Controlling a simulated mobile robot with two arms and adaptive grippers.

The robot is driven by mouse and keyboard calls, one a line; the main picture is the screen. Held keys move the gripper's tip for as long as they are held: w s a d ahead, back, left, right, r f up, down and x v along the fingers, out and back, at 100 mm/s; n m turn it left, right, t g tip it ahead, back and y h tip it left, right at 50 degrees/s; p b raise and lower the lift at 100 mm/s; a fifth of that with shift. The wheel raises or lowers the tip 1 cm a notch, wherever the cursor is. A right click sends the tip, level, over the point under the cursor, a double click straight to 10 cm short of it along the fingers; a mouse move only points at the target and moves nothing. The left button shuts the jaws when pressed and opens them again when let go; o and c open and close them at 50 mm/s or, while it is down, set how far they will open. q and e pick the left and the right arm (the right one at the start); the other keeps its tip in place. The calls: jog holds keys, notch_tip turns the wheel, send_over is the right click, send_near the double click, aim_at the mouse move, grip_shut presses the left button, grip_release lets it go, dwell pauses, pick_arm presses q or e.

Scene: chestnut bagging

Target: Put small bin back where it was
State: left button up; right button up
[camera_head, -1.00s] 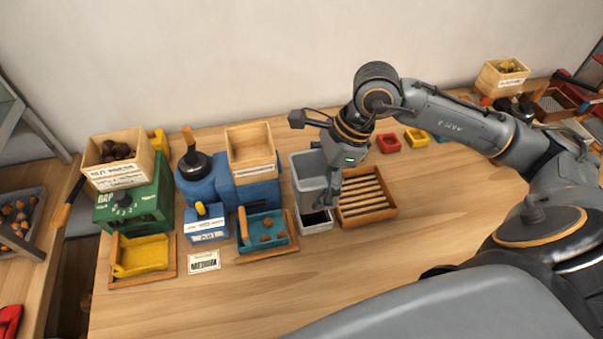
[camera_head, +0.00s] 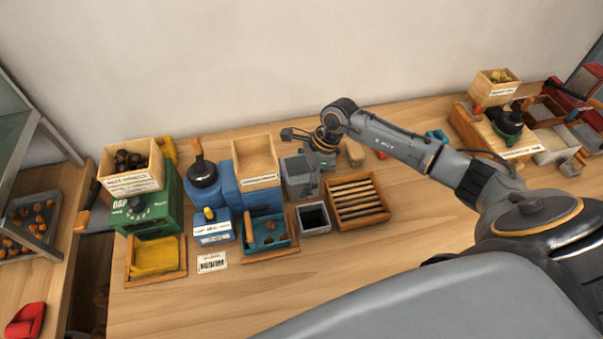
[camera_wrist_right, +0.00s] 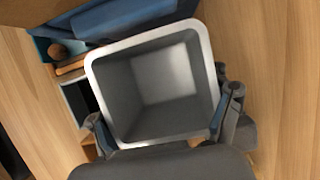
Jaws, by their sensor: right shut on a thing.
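The small bin (camera_head: 295,170) is a grey, square, open-topped container at the back of the table, right of the blue machine (camera_head: 258,192). My right gripper (camera_head: 314,168) is shut on it. In the right wrist view the small bin (camera_wrist_right: 165,85) is seen from above and looks empty, with a finger on each side of it. I cannot tell whether its base touches the table. A lower square container (camera_head: 313,218) with a dark inside stands just in front of it. My left gripper is not in view.
A slatted wooden tray (camera_head: 385,212) lies right of the dark container. A teal tray (camera_head: 285,241) stands to the left. A tan object (camera_head: 354,153) is behind the slatted tray, near my right arm. The table's front area is clear.

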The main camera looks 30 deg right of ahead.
jog(key=shift+f, duration=0.2)
jog(key=shift+f, duration=0.1)
jog(key=shift+f, duration=0.15)
jog(key=o, duration=1.7)
jog(key=shift+o, duration=0.2)
